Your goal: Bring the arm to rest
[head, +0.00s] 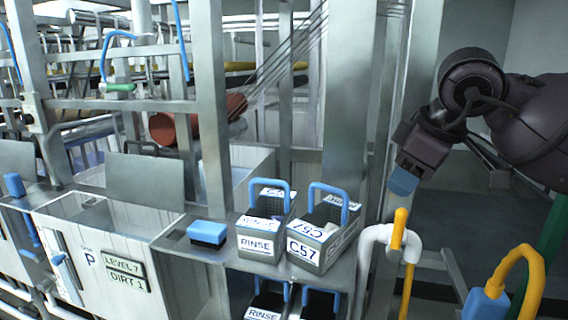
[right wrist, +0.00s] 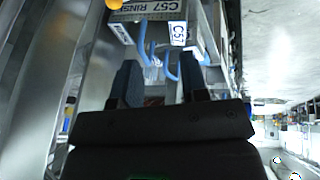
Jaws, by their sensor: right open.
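My right arm comes in from the right in the head view. Its gripper (head: 403,182) hangs with blue fingertips pointing down, to the right of the steel post and above the white pipe. In the right wrist view the gripper (right wrist: 158,78) has its two fingers apart with nothing held between them. Beyond the fingers the C57 and RINSE labels show. My left gripper is not in view.
A RINSE basket (head: 261,240) and a C57 basket (head: 318,246), both with blue handles, stand on the ledge. A blue-topped brush-like block (head: 207,234) lies left of them. A white pipe with yellow handle (head: 399,228) and a yellow hooked hose (head: 528,262) stand below the arm.

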